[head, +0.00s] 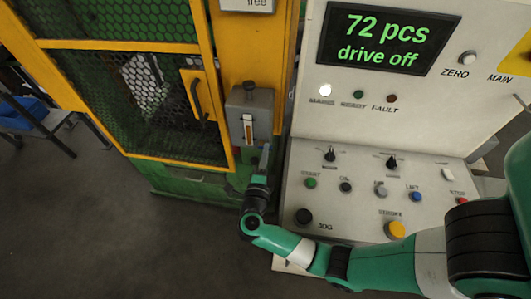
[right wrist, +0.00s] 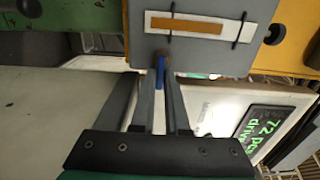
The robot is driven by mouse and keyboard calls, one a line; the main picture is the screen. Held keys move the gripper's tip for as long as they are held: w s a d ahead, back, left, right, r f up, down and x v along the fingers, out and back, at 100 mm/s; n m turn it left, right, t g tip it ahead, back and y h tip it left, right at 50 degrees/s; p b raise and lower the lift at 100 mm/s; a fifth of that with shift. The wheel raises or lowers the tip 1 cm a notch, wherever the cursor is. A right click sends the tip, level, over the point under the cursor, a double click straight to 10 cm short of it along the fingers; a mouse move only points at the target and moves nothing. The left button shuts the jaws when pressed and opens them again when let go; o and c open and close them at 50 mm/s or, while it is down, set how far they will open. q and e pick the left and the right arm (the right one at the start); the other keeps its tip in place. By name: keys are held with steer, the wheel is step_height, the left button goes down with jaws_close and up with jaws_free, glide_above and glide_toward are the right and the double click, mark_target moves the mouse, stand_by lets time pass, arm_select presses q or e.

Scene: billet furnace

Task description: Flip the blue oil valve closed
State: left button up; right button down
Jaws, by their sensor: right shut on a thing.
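The blue oil valve (right wrist: 160,73) shows in the right wrist view as a small blue lever just under a grey box. My right gripper (right wrist: 161,80) is shut on it, with one finger on each side. The lever points roughly along the fingers. In the head view my right gripper (head: 264,158) is just below the grey box (head: 249,112), between the yellow-green cage and the control desk. There the blue lever is hidden or too small to make out. My left gripper is in neither view.
The control desk (head: 375,195) with several buttons and knobs stands right of the gripper, under a screen (head: 388,40) reading "72 pcs drive off". A caged machine door with a black handle (head: 197,98) is on the left. The floor (head: 110,215) in front is clear.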

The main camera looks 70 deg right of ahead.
steer(key=c, duration=0.9)
jaws_free()
steer(key=p+v, duration=0.1)
steer(key=v, duration=1)
steer(key=shift+s+a, duration=0.1)
steer(key=shift+a, duration=0.25)
